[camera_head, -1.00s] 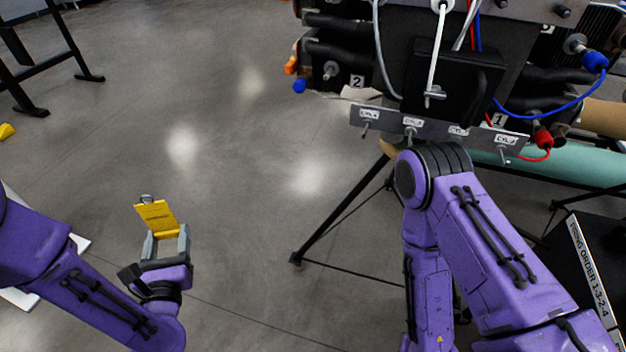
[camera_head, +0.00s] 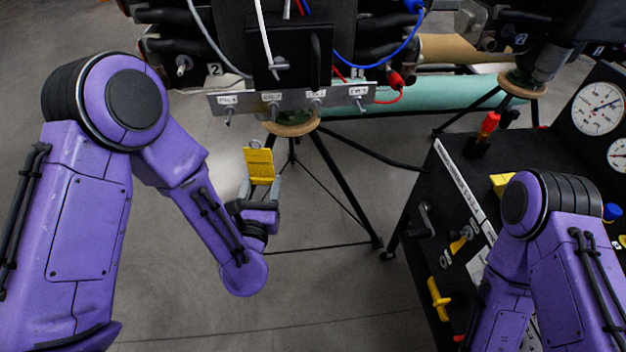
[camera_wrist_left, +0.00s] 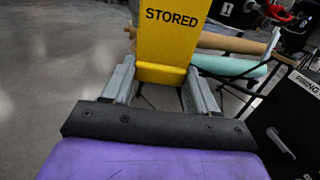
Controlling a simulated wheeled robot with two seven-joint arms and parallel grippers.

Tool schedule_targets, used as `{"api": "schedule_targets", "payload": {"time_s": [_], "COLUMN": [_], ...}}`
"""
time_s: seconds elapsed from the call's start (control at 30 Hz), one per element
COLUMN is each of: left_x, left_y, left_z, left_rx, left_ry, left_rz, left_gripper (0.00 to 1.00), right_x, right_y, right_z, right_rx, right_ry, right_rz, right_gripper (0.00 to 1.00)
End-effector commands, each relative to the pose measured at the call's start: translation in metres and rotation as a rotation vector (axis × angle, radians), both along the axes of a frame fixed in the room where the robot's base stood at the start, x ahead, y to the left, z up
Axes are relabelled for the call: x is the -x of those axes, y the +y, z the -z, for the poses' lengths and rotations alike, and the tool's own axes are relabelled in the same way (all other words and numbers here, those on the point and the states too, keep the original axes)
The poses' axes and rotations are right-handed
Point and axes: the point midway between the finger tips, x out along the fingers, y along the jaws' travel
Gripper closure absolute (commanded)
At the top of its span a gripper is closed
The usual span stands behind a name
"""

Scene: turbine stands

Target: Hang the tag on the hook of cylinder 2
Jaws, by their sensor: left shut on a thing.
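The yellow tag (camera_head: 258,163) stands upright in my left gripper (camera_head: 260,188), with a small metal ring at its top. In the left wrist view the tag (camera_wrist_left: 167,38) reads "STORED", and both fingers (camera_wrist_left: 160,80) close on its lower end. A grey metal rail (camera_head: 290,100) with several small hooks is on the engine's lower front. Each hook has a small white label, too small to read surely. The tag is below the rail and apart from it, under its left-middle part. My right arm shows at the lower right; its gripper is out of view.
The engine (camera_head: 280,45) on its stand carries hoses and cables above the rail. A stand leg (camera_head: 345,190) runs down beside the tag. A black bench (camera_head: 430,260) with gauges and yellow parts stands at right. Open floor lies below the left gripper.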

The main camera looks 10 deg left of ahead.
Motion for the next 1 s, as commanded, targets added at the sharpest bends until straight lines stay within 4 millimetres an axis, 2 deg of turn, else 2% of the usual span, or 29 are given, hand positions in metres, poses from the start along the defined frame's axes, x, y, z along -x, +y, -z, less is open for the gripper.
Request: {"api": "schedule_targets", "payload": {"time_s": [0.03, 0.13, 0.23, 0.5, 0.63, 1.0], "left_x": [-0.001, 0.001, 0.002, -0.024, -0.036, -0.042], "left_y": [-0.013, -0.032, -0.041, -0.035, -0.031, -0.030], "left_z": [-0.013, -0.019, -0.019, -0.018, -0.016, -0.017], "left_rx": [0.003, 0.007, 0.010, 0.010, 0.012, 0.009], "left_ry": [-0.002, 0.011, 0.027, 0.028, 0.028, 0.028], "left_rz": [-0.041, -0.137, -0.187, -0.190, -0.190, -0.188], "left_gripper": [1.00, 1.00, 1.00, 1.00, 1.00, 1.00], "right_x": [0.000, -0.001, -0.001, 0.000, 0.000, 0.000], "right_y": [0.000, 0.000, 0.000, 0.000, 0.000, 0.000], "right_z": [-0.014, -0.022, -0.024, -0.027, -0.023, -0.022], "right_rx": [0.000, 0.000, 0.000, 0.000, 0.001, 0.001], "right_ry": [-0.001, -0.001, -0.001, -0.001, -0.001, -0.001], "right_rz": [0.000, 0.000, 0.000, 0.000, 0.000, 0.000], "right_gripper": [0.28, 0.28, 0.28, 0.28, 0.28, 0.28]}}
